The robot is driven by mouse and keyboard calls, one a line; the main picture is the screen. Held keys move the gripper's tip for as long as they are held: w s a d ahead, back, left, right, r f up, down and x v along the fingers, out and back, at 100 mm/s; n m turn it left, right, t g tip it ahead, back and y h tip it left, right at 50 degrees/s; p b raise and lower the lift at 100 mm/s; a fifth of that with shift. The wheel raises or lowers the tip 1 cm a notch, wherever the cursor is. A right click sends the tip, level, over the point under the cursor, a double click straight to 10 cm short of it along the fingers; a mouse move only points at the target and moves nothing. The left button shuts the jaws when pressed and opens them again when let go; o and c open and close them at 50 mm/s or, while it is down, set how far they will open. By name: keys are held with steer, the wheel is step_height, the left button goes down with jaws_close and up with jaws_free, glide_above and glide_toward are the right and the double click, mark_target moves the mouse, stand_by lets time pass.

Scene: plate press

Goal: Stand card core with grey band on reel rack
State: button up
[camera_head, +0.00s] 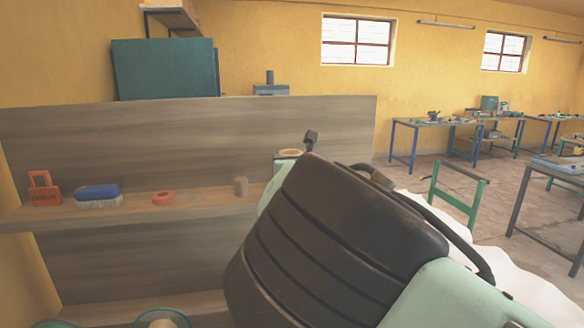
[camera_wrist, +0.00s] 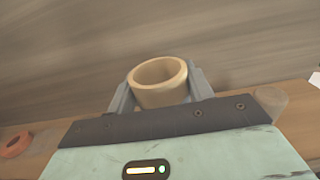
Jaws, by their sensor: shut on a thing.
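A tan, open-topped card core (camera_wrist: 160,96) sits between the two grey fingers of my gripper (camera_wrist: 160,80) in the wrist view. My gripper is shut on it, and the core's open end faces up toward the camera. In the head view only the core's pale rim (camera_head: 289,153) shows, behind my dark arm link. I cannot make out a grey band on it. The wooden reel rack (camera_head: 215,150) has a tall back panel and two shelves. The core is in front of the back panel, near the upper shelf; I cannot tell whether it touches the shelf.
On the upper shelf stand an orange block (camera_head: 44,195), a blue-topped brush-like thing (camera_head: 97,192), an orange ring (camera_head: 163,198) and a small grey-brown cylinder (camera_head: 241,187). Green-rimmed reels (camera_head: 163,318) show at the lower shelf. Workbenches (camera_head: 440,125) stand far right.

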steer(key=shift+f+p, duration=0.4)
steer(key=shift+f, duration=1.15)
steer(key=o, duration=1)
steer(key=shift+c, duration=0.2)
